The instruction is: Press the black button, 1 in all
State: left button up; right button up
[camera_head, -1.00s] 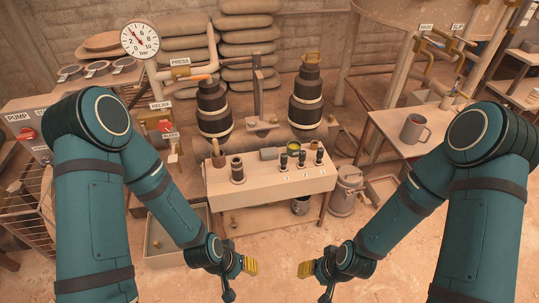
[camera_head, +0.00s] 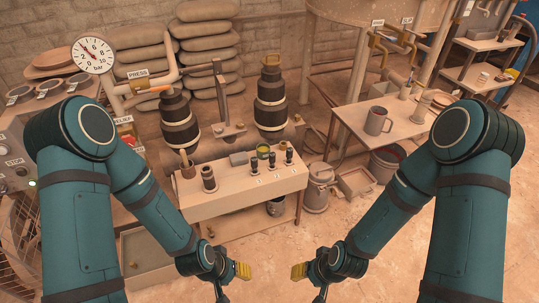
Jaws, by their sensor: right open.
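At the left edge is a pale control panel (camera_head: 10,182) with a STOP label (camera_head: 14,161), a small dark round spot (camera_head: 20,171) under it and a green light (camera_head: 32,183). I cannot tell whether the dark spot is the black button. My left upper arm covers part of the panel. My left gripper (camera_head: 242,271), with yellow finger pads, hangs low in front of the bench, well away from the panel. My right gripper (camera_head: 299,271) is open and empty beside it, above the floor. Neither gripper touches anything.
A bench (camera_head: 245,192) with black-topped levers (camera_head: 281,152) stands ahead. Behind it are black cylinders (camera_head: 270,100) and a gauge (camera_head: 92,54). A mug (camera_head: 377,120) stands on a side table (camera_head: 398,118). A pail (camera_head: 318,185) is on the floor. The floor before the bench is clear.

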aim_at(22, 173)
jog(key=u, duration=1.85)
